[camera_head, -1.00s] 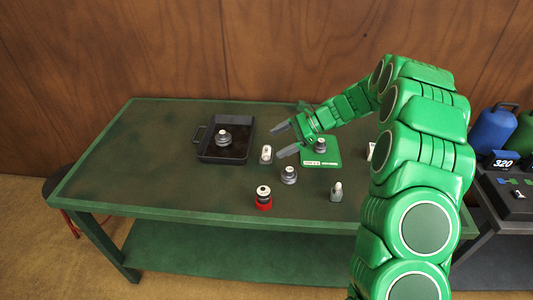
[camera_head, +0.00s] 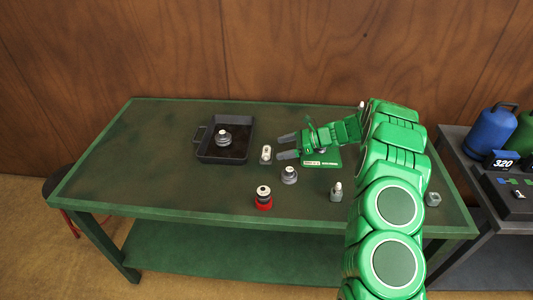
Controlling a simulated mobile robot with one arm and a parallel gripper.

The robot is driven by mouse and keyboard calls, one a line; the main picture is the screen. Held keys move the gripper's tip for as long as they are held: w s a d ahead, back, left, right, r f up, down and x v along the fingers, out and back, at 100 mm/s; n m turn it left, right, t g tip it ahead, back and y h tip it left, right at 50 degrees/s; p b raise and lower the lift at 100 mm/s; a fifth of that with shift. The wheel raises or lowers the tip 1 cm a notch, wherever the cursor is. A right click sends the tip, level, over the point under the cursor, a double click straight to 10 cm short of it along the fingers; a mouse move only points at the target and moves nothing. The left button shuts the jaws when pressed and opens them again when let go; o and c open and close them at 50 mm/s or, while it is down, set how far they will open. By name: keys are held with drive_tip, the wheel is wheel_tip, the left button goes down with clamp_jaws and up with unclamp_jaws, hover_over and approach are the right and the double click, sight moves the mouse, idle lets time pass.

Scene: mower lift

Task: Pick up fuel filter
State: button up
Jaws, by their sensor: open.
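My gripper (camera_head: 286,146) is open and empty over the table, its two grey fingers pointing left. Just left of the fingertips stands a small white and grey piece (camera_head: 266,154), apart from them as far as I can see. I cannot tell for sure which part is the fuel filter. A grey round part with a light top (camera_head: 289,175) stands in front of the gripper. A red-based part with a dark, white-topped body (camera_head: 264,197) stands nearer the front edge. A grey piece with a pale upright tip (camera_head: 337,192) stands to the right.
A black tray (camera_head: 243,152) at the back left holds a grey round part (camera_head: 223,138). A green plate (camera_head: 332,163) lies partly under my gripper and hides behind it. A small grey block (camera_head: 433,199) sits at the right. The table's left part (camera_head: 135,155) is clear.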

sight(269, 150)
drive_tip(key=shift+x, duration=3.35)
drive_tip(key=shift+s+r, duration=0.1)
drive_tip(key=shift+r, duration=0.05)
drive_tip(key=shift+c, duration=0.3)
drive_tip(key=c, duration=0.6)
drive_tip(key=shift+r, duration=0.1)
